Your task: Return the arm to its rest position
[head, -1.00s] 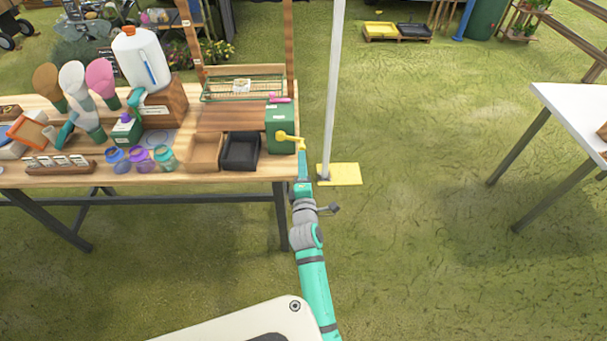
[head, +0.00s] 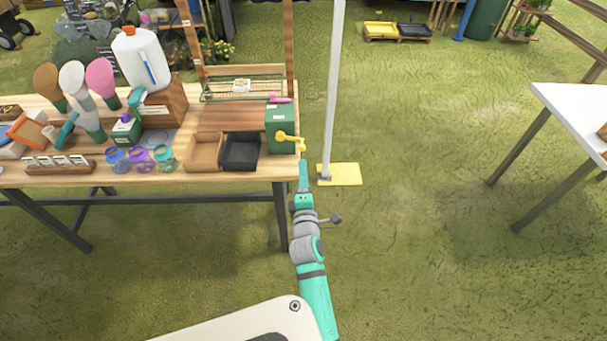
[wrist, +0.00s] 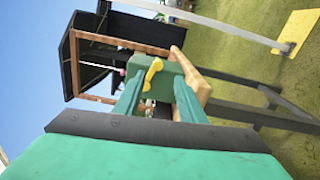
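My teal arm reaches up from the bottom of the head view to my gripper (head: 303,172), just off the right end of the wooden table (head: 235,178). In the wrist view my gripper (wrist: 158,96) has its two teal fingers apart, with nothing held between them. A green box (head: 280,125) with a yellow crank handle (head: 290,139) stands at the table's right end, just beyond my gripper. The crank also shows in the wrist view (wrist: 153,72), ahead of the fingertips and apart from them.
A white pole (head: 334,95) on a yellow base plate (head: 340,174) stands close to the right of my gripper. Bottles, jars and trays crowd the table. A white table (head: 580,120) is at the far right. Open grass lies between.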

